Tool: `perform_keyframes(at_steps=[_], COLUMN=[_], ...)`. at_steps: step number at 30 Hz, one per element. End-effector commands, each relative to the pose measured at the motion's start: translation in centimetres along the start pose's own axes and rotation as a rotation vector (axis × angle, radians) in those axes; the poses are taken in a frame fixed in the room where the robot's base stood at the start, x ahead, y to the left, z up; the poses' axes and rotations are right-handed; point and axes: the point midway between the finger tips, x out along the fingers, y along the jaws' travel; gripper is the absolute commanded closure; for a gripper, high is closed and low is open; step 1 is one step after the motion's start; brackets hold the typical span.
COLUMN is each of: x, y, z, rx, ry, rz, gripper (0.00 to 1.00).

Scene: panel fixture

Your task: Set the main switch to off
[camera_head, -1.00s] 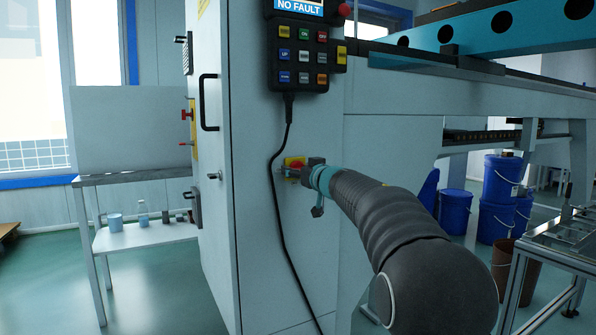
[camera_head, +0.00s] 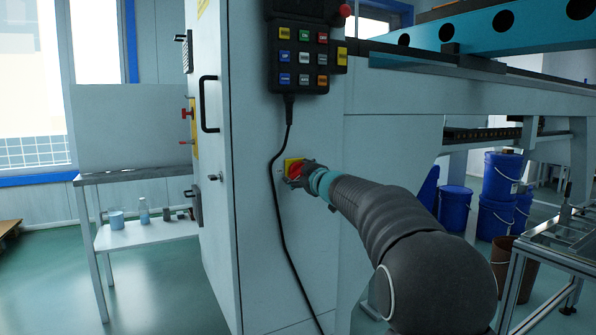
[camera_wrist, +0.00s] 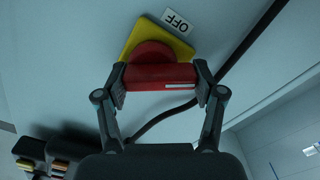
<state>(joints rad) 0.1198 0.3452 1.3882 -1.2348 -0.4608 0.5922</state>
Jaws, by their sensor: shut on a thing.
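The main switch is a red rotary knob (camera_head: 294,171) on a yellow square plate (camera_head: 289,163), on the side of the pale cabinet. My gripper (camera_head: 297,174) is at the knob. In the wrist view, my gripper (camera_wrist: 160,84) has one finger on each end of the knob's red bar (camera_wrist: 145,78) and is shut on it. A white mark (camera_wrist: 181,86) shows on the bar's right half. An "OFF" label (camera_wrist: 176,22) sits beside the yellow plate (camera_wrist: 176,42). The plate looks tilted in the wrist view.
A black cable (camera_head: 276,190) hangs from the button pendant (camera_head: 304,60), close left of the switch. The pendant's display (camera_head: 302,8) is dark. The cabinet door handle (camera_head: 203,102) is farther left. Blue buckets (camera_head: 495,215) stand at the right.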

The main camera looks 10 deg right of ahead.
Motion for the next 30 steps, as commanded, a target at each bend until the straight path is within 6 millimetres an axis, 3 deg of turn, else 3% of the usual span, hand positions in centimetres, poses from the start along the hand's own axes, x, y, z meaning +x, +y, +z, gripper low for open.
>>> perform_keyframes(at_steps=[18, 30], x=[0.02, 0.03], y=[-0.24, -0.22], z=[0.46, 0.70], rx=[-0.582, -0.869], ry=[0.003, 0.003], rz=[0.000, -0.001], gripper=[0.67, 0.67])
